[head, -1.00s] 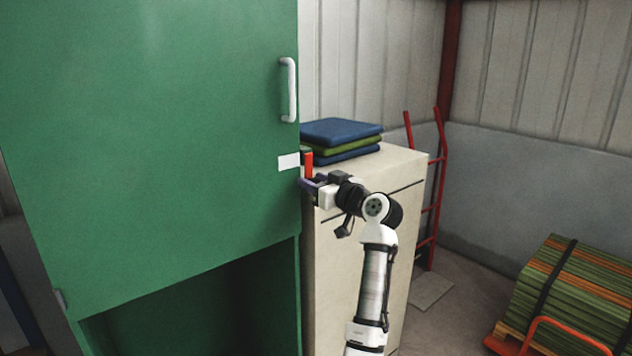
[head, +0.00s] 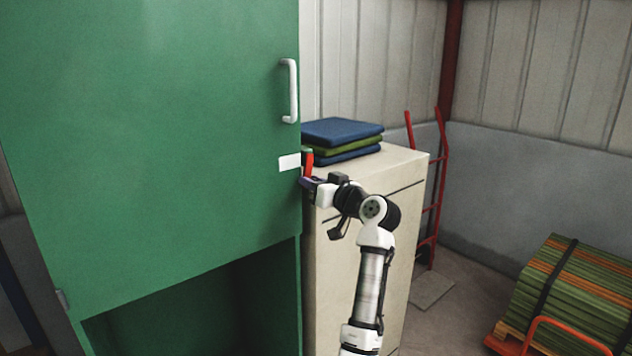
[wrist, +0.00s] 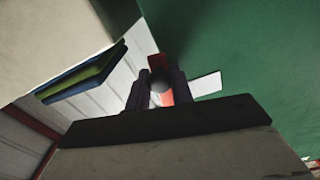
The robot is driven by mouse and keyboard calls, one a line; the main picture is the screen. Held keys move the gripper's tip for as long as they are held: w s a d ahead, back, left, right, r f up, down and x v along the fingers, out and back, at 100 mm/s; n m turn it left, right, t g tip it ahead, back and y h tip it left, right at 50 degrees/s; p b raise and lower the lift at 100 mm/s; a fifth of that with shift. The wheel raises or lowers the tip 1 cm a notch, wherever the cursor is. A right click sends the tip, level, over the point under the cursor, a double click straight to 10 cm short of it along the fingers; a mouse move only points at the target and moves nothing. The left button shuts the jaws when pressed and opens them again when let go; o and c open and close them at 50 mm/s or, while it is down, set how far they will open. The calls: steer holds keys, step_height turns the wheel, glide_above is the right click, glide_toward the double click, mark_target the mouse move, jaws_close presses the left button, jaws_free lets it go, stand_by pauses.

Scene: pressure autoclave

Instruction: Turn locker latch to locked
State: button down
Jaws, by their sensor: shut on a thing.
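The green locker (head: 170,120) fills the left of the head view, with a white bar handle (head: 290,90) and a white label (head: 289,162) near its right edge. A red latch (head: 308,162) stands at that edge, beside the label. It also shows in the wrist view as a red piece (wrist: 165,97), partly hidden by a rounded grey part. My gripper (head: 306,183) is at the latch's lower part. In the wrist view my gripper's two dark fingers (wrist: 160,92) are on either side of the latch, shut on it. The exact contact is partly hidden.
A cream cabinet (head: 350,260) stands right of the locker, with folded blue and green cloths (head: 342,140) on top. A red hand truck (head: 438,185) stands behind it. A strapped green stack (head: 575,295) is at lower right. An open compartment (head: 200,310) is below the locker door.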

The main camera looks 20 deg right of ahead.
mark_target(290, 161)
steer(key=m, duration=0.1)
steer(key=a+m+p, duration=0.1)
steer(key=m, duration=0.1)
steer(key=r+m+p, duration=0.1)
steer(key=shift+s+a+m, duration=0.3)
steer(key=shift+s+a, duration=0.05)
steer(key=shift+a, duration=0.05)
steer(key=m+p, duration=0.1)
steer(key=a+r+m+p, duration=0.1)
steer(key=m, duration=0.1)
steer(key=m+p, duration=0.1)
steer(key=shift+s+a+r+m, duration=0.2)
steer(key=shift+s+r+m, duration=0.05)
steer(key=shift+r+m, duration=0.05)
steer(key=m+p, duration=0.1)
steer(key=r+m+p, duration=0.1)
steer(key=m, duration=0.1)
steer(key=shift+s+a+r, duration=0.1)
steer(key=shift+a+r, duration=0.05)
steer(key=shift+a, duration=0.15)
steer(key=shift+a+r+m+p, duration=0.1)
steer(key=shift+r+m+p, duration=0.2)
steer(key=shift+m, duration=0.65)
steer(key=shift+r+m+p, duration=0.25)
steer(key=shift+r+m, duration=0.05)
steer(key=shift+m, duration=0.65)
steer(key=c, duration=1.3)
jaws_free()
steer(key=shift+r, duration=0.1)
